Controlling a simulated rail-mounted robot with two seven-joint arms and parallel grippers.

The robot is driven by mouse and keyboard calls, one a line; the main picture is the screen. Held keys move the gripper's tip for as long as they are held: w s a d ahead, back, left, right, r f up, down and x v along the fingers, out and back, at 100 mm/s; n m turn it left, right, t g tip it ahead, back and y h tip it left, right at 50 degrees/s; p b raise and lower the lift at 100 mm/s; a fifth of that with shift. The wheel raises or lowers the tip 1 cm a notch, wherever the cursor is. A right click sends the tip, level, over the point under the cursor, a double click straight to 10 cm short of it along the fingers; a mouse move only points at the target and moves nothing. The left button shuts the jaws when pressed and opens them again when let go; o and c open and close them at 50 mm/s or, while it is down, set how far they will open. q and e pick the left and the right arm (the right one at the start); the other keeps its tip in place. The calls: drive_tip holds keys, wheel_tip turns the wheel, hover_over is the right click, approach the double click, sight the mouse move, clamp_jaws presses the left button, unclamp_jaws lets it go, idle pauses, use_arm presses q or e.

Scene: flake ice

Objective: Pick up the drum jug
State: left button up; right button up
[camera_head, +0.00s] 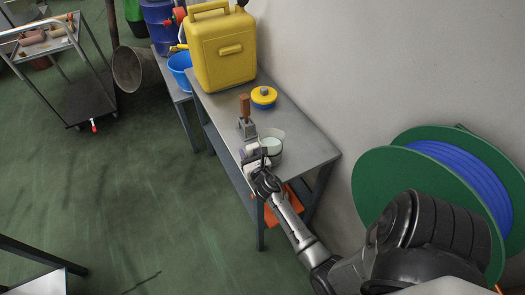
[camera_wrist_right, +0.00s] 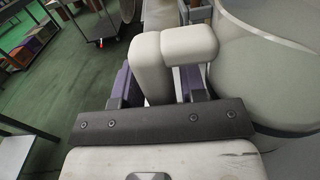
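The jug that I take for the drum jug (camera_head: 274,147) is a small pale, open-topped vessel with whitish-green inside, upright on the grey table. In the right wrist view its large rounded grey body (camera_wrist_right: 268,75) fills the right side. A thick cream handle (camera_wrist_right: 150,65) stands out from it. My right gripper (camera_head: 251,156) is at the jug's left side. In the wrist view its purple fingers stand on either side of the handle. I cannot tell whether they press on it. My left gripper is not in view.
Behind the jug, the grey table (camera_head: 304,138) holds a brown-handled tool (camera_head: 245,108), a yellow-lidded blue pot (camera_head: 264,96) and a large yellow canister (camera_head: 224,48). A green reel with blue hose (camera_head: 466,180) stands right, by the wall. Green floor lies open to the left.

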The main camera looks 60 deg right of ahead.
drive_tip(key=shift+s+a+f, duration=0.15)
drive_tip(key=shift+s+a, duration=0.05)
drive_tip(key=shift+s, duration=0.05)
drive_tip(key=shift+c, duration=0.9)
drive_tip(key=shift+w, duration=0.1)
clamp_jaws()
drive_tip(key=shift+d+r, duration=0.1)
drive_tip(key=shift+r, duration=0.15)
